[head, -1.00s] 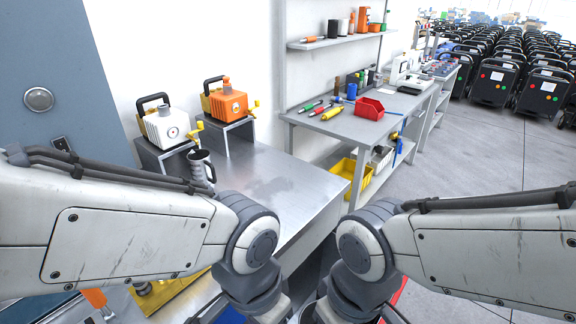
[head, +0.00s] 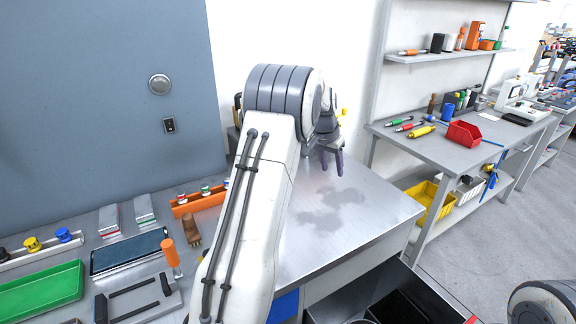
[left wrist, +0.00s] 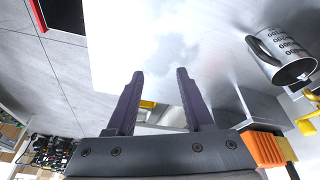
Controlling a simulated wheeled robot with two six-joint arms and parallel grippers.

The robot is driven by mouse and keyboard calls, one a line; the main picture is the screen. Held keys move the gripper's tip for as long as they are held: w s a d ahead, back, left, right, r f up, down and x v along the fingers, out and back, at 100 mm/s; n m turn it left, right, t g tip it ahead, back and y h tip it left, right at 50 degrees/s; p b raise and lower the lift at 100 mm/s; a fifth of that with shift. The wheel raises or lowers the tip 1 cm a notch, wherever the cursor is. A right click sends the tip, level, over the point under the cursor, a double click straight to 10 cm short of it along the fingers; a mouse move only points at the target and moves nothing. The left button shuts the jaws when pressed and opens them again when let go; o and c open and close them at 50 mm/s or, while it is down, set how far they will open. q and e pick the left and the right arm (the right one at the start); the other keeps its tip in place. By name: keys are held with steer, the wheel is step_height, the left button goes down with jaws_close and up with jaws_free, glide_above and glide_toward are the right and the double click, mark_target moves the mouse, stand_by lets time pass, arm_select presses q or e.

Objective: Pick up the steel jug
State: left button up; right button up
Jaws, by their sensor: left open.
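The steel jug (left wrist: 283,57) shows in the left wrist view at the right, with dark markings on its side and a handle toward the upper left. It is on the metal table (head: 345,228), beside the left gripper's fingers and apart from them. In the head view the jug is hidden behind my left arm. My left gripper (head: 332,163) is over the far part of the table, fingers pointing down. In the left wrist view the left gripper (left wrist: 160,88) is open, with nothing between its two dark fingers. My right gripper is out of view.
An orange part (left wrist: 265,148) and a yellow part (left wrist: 308,122) lie near the jug in the left wrist view. A green tray (head: 40,292) and several tools are on the left bench. The table's right part is clear. A workbench (head: 440,150) stands at the right.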

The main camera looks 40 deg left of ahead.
arm_select(q)
steer(key=a+f+n+y, duration=0.1)
steer(key=a+f+n, duration=0.15)
steer(key=a, duration=1.35)
steer(key=shift+m+t, duration=0.25)
steer(key=shift+t, duration=0.05)
steer(key=p+x, duration=0.1)
steer(key=x, duration=0.2)
steer(key=a+p+x, duration=0.1)
steer(key=x, duration=0.2)
steer(key=p+x, duration=0.1)
steer(key=x, duration=0.2)
steer(key=shift+w+a+f, duration=0.15)
steer(key=shift+a+f, duration=0.15)
steer(key=shift+a, duration=0.1)
steer(key=shift+w+f+p, duration=0.25)
steer(key=shift+f+p, duration=0.05)
steer(key=shift+f, duration=0.3)
jaws_close()
steer(key=shift+s+f, duration=0.1)
